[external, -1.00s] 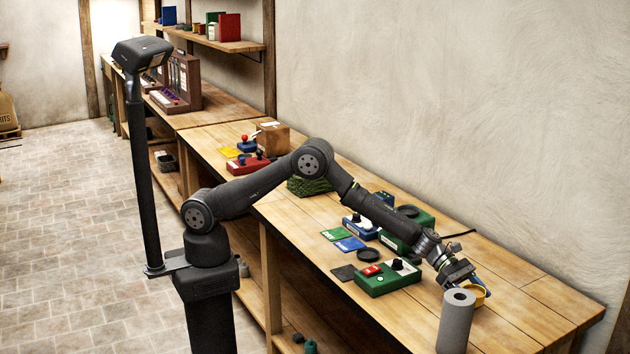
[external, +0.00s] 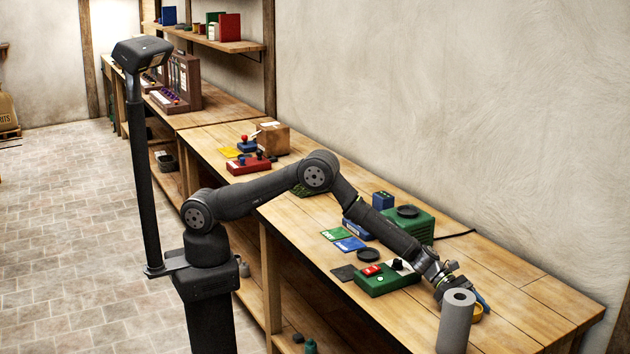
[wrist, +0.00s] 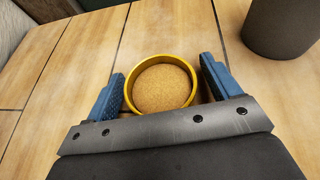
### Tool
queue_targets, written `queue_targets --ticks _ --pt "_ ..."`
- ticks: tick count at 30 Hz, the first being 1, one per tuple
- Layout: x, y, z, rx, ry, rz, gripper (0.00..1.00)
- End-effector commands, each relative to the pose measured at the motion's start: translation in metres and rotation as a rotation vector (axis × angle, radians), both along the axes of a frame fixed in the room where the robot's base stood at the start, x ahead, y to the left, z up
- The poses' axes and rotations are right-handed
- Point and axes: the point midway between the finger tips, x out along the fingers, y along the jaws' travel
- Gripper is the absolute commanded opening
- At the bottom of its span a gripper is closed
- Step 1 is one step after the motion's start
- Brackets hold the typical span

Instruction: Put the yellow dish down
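The yellow dish (wrist: 129,96) is a shallow round dish with a cork-brown inside. In the wrist view it lies level on the wooden bench, between the two blue fingers of my gripper (wrist: 163,68). The fingers stand apart on either side of it. A small gap shows at the right finger, and the left finger is close to the rim, touching or nearly so. In the external view my gripper (external: 472,298) is low over the bench's near right end, and only part of the yellow dish (external: 477,312) shows behind the grey roll.
A grey roll (external: 456,325) stands upright beside the dish; its dark side shows in the wrist view (wrist: 282,25). A green control box (external: 388,284) with a red switch, a black disc (external: 368,255) and a larger green case (external: 418,227) lie farther left. The bench's right end is clear.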

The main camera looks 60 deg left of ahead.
Motion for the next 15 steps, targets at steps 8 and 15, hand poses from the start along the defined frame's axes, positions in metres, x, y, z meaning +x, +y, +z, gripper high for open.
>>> queue_targets --ticks 8,15 --pt "0.000 0.000 0.001 0.000 0.000 0.000 0.82" --pt "-0.002 0.021 0.012 0.001 0.001 0.001 0.82"
